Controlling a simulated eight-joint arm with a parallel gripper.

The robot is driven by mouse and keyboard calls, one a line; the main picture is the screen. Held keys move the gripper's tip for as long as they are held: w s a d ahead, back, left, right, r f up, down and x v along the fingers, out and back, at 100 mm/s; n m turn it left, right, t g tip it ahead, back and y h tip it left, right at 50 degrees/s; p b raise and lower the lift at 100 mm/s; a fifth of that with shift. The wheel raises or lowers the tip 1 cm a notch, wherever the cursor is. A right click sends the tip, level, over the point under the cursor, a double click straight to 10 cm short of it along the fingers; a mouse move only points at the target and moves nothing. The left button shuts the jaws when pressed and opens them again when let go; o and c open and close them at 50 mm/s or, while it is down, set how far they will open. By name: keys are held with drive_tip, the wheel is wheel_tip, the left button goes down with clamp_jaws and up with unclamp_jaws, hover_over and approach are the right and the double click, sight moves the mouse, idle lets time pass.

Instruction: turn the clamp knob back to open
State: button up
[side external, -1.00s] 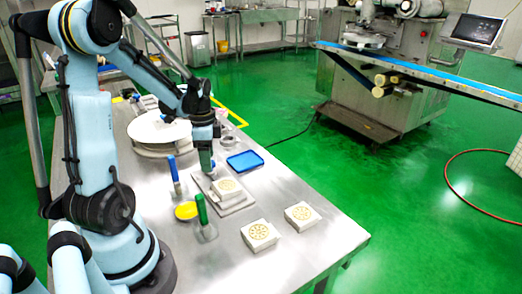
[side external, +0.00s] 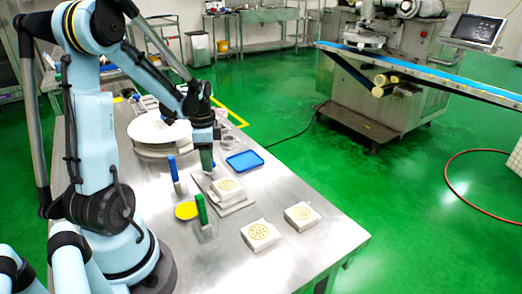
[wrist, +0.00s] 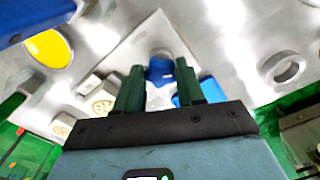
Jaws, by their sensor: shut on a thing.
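A blue clamp knob (wrist: 160,69) is between the green fingertips of my gripper (wrist: 159,72) in the wrist view. My gripper is shut on it. In the side view my gripper (side external: 207,172) points down at the back-left end of a flat grey clamp plate (side external: 238,207). The knob is hidden by the fingers there. A pale mould block (side external: 226,190) with a round flower pattern sits on the plate, just in front of the gripper. I cannot tell whether the clamp presses on the block.
A blue tray (side external: 245,161) lies behind the plate. Blue-handled (side external: 174,170) and green-handled (side external: 201,210) tools stand left of it, near a yellow disc (side external: 186,211). Two mould blocks (side external: 260,236) (side external: 303,215) lie in front. A grey ring (wrist: 283,68) lies nearby. The right table front is clear.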

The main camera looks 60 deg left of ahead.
drive_tip(key=shift+n, duration=0.4)
drive_tip(key=n, duration=0.4)
drive_tip(key=shift+d+n, duration=0.1)
drive_tip(key=shift+n, duration=0.3)
drive_tip(key=n, duration=0.6)
drive_tip(key=shift+d, duration=0.1)
drive_tip(key=n, duration=0.6)
drive_tip(key=shift+n, duration=0.4)
drive_tip(key=n, duration=0.5)
drive_tip(key=shift+w+d, duration=0.1)
drive_tip(key=shift+w, duration=0.05)
drive_tip(key=o, duration=1)
drive_tip(key=shift+o, duration=0.2)
